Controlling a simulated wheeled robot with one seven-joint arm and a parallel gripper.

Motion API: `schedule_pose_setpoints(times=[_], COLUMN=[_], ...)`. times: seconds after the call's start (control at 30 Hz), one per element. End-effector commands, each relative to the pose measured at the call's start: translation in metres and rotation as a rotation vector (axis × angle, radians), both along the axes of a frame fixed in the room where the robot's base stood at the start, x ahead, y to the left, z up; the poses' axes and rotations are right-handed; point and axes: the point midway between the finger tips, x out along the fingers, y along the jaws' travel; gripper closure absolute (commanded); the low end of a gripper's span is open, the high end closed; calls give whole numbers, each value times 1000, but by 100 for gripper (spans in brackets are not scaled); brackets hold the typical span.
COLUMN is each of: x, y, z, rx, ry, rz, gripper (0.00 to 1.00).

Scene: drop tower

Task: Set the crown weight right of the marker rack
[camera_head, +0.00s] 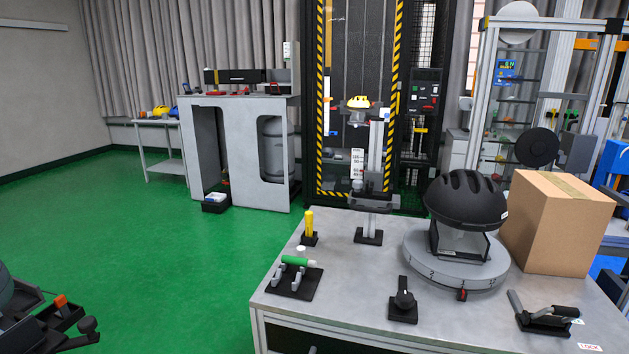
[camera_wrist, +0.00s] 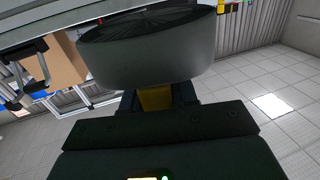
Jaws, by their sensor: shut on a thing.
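In the wrist view my gripper (camera_wrist: 157,99) is shut on the yellow part of a thing with a broad, dark grey round body (camera_wrist: 150,60) and a ribbed face. I take this to be the crown weight. It fills the upper middle of that view, and its far side is hidden. The marker rack (camera_head: 305,288), a black base with grey holders, stands at the left of the bench in the head view. A green marker with a white end (camera_head: 298,261) lies across it.
The grey bench (camera_head: 345,300) is bare just right of the rack, up to a black knob stand (camera_head: 403,306). A yellow post (camera_head: 309,223) stands behind the rack. Farther right are a black helmet on a round turntable (camera_head: 455,268), a lever clamp (camera_head: 545,320) and a cardboard box (camera_head: 555,225).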

Motion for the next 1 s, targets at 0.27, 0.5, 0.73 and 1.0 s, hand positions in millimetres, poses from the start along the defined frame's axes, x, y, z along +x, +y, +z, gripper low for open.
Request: schedule_pose_setpoints(times=[0.27, 0.5, 0.73, 1.0], x=[-25, -58, -69, -69], y=[21, 20, 21, 21], z=[-30, -72, -83, -83], rx=[-1, -2, 0, 1], ry=[-4, -3, -9, -9], rz=[30, 28, 31, 31], gripper=[100, 100, 100, 100])
